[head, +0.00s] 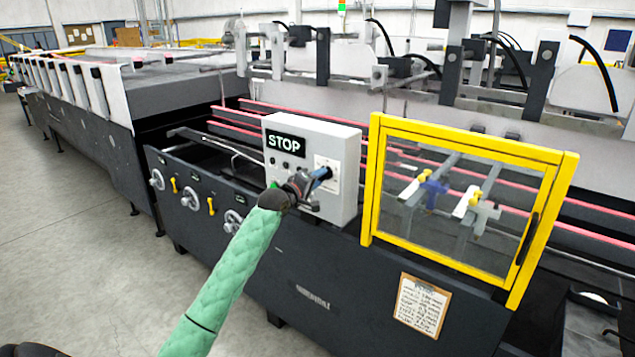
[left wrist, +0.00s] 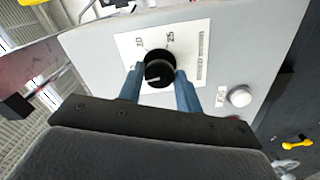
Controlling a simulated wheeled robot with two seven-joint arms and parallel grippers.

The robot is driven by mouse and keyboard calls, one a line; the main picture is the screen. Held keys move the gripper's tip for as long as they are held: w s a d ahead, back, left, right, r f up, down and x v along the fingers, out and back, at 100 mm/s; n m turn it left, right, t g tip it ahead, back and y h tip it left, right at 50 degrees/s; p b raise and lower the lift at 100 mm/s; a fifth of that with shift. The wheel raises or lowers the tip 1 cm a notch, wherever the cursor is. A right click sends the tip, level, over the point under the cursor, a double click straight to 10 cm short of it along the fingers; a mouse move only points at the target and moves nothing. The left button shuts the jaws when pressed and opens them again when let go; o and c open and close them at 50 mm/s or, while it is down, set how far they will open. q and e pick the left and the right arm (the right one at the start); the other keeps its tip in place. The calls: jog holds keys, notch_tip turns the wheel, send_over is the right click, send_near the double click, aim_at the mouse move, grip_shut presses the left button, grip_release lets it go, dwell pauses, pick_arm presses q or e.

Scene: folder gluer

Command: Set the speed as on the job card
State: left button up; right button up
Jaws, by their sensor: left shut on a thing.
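The control box (head: 345,150) is a pale grey box with a black STOP display (head: 285,143) on its front. My right gripper is not in view.
A yellow-framed clear guard (head: 460,200) stands just right of the box. Handwheels (head: 190,199) and yellow levers (head: 211,205) are on the front panel at left. A white button (left wrist: 240,96) is beside the scale plate. The floor (head: 80,230) at left is clear.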

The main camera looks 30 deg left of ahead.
pick_arm(q)
jog(key=m, duration=0.3)
jog(key=shift+f+b, duration=0.2)
jog(key=shift+b, duration=0.15)
jog(key=m+b, duration=0.1)
jog(key=m, duration=0.3)
jog(key=shift+f, duration=0.1)
jog(key=shift+m, duration=0.7)
jog(key=m, duration=0.5)
jog(key=shift+a+b, duration=0.1)
jog(key=shift+b, duration=0.2)
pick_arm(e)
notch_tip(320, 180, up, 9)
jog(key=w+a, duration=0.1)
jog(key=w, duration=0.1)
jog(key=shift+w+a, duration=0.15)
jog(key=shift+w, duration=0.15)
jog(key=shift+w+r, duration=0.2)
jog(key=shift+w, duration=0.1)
